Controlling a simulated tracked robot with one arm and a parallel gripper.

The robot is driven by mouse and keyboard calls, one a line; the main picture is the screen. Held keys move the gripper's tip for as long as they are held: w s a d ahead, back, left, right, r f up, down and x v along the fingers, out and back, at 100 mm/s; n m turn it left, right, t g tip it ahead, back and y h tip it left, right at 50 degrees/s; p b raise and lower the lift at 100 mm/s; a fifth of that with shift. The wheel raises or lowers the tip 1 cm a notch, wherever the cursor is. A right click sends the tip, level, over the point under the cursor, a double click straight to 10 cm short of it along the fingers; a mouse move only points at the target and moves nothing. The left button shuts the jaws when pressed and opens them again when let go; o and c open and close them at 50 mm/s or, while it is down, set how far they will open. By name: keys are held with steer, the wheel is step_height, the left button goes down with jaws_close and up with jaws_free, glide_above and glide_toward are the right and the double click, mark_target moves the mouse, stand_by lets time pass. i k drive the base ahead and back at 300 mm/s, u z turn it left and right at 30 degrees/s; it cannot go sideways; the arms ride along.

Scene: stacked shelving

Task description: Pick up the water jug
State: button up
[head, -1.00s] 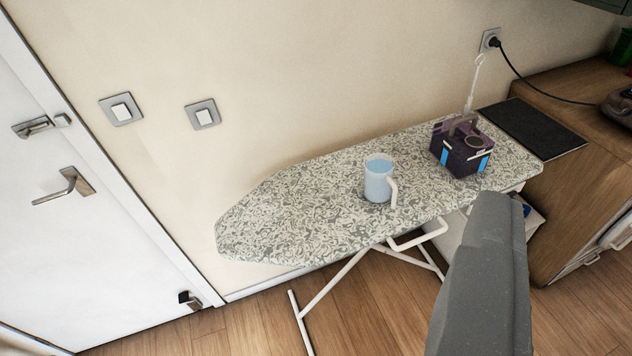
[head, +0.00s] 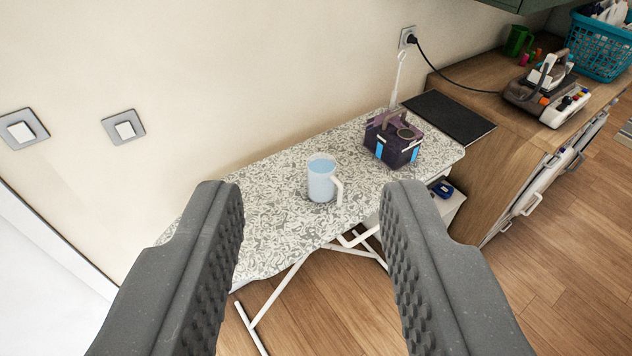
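The water jug (head: 321,181) is light blue with a white handle on its right side. It stands upright on the patterned ironing board (head: 268,236). My gripper (head: 312,195) is open and empty, with its two grey ridged fingers wide apart in the foreground. The jug shows between the fingers in the picture but stands farther off, untouched. The jug is fully visible.
A dark purple box (head: 393,140) with blue patches stands on the board to the right of the jug. The wall (head: 220,90) runs close behind the board.

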mark_target(321, 168)
steer(key=u, duration=0.05)
steer(key=i, duration=0.95)
steer(key=z, duration=0.1)
